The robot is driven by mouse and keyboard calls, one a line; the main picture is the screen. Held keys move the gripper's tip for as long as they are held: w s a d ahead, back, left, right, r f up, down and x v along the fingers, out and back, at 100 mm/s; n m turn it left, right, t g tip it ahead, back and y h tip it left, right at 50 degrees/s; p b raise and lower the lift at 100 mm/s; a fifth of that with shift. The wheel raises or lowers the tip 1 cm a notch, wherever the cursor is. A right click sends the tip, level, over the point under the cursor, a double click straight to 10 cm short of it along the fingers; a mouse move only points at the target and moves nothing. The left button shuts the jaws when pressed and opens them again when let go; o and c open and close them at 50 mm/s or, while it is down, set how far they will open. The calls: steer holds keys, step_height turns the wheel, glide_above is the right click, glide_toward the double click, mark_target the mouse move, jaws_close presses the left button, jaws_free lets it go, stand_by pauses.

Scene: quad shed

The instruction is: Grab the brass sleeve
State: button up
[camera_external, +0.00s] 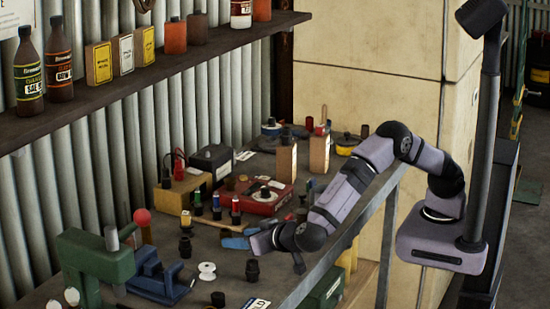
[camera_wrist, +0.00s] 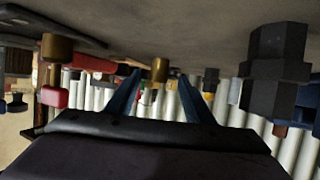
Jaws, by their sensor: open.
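The wrist view is upside down, with the bench top along its upper edge. In it a small brass-coloured cylinder (camera_wrist: 160,69), which looks like the brass sleeve, shows between the two blue fingers of my gripper (camera_wrist: 160,88). It appears beyond the fingertips, not touched by either finger. A second brass-coloured cylinder (camera_wrist: 57,47) with a red part stands off to the left. In the external view my gripper (camera_external: 277,252) is low over the bench's front edge, open and empty. I cannot pick out the brass sleeve surely in the external view.
A large black stepped part (camera_wrist: 276,75) is close at the right in the wrist view. In the external view, a white spool (camera_external: 207,271), a black fitting (camera_external: 252,270), a blue vise (camera_external: 160,278) and a red box (camera_external: 262,199) crowd the bench around my gripper.

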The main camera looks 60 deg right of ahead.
steer(key=p+x, duration=0.2)
steer(key=x, duration=0.2)
steer(key=shift+r, duration=0.1)
steer(key=shift+w+d+f+p, duration=0.2)
steer(key=shift+w+f+p, duration=0.1)
steer(key=shift+w, duration=0.15)
steer(key=shift+c, duration=0.2)
jaws_close()
steer(key=shift+r, duration=0.1)
